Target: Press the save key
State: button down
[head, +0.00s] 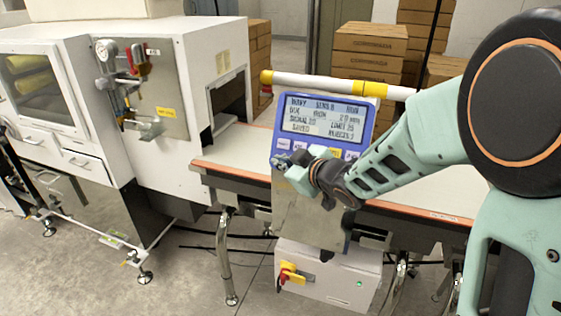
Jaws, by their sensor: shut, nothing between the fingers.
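The blue control panel (369,118) stands upright in front of the belt, with a lit display (323,119). The display text seems to include "RUN", "SIGNAL", "LIMIT", "REJECTS 3" and, at lower left, "SAVED". A row of small keys (284,143) runs below the display. Their labels are too small to read, so I cannot tell which one is the save key. My gripper (279,161) is shut and empty at the panel's lower left, at or just below the left keys. It hides part of the lower panel. I cannot tell whether its tips touch the panel.
The belt (240,150) runs behind the panel from a white machine (205,60) at left. A yellow-and-white rail (320,82) crosses just above the panel. A white box with a red-yellow switch (325,280) sits below. Cartons (370,45) are stacked behind.

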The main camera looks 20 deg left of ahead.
jog(key=shift+s, duration=0.1)
jog(key=shift+s+r, duration=0.35)
jog(key=shift+s, duration=0.3)
jog(key=shift+s+a+r, duration=0.1)
jog(key=shift+s+r, duration=0.3)
jog(key=shift+s, duration=0.35)
jog(key=shift+s+a+r, duration=0.1)
jog(key=shift+s+r, duration=0.25)
jog(key=shift+s, duration=0.4)
jog(key=shift+s+a+r, duration=0.1)
jog(key=shift+s+r, duration=0.3)
jog(key=shift+s, duration=0.35)
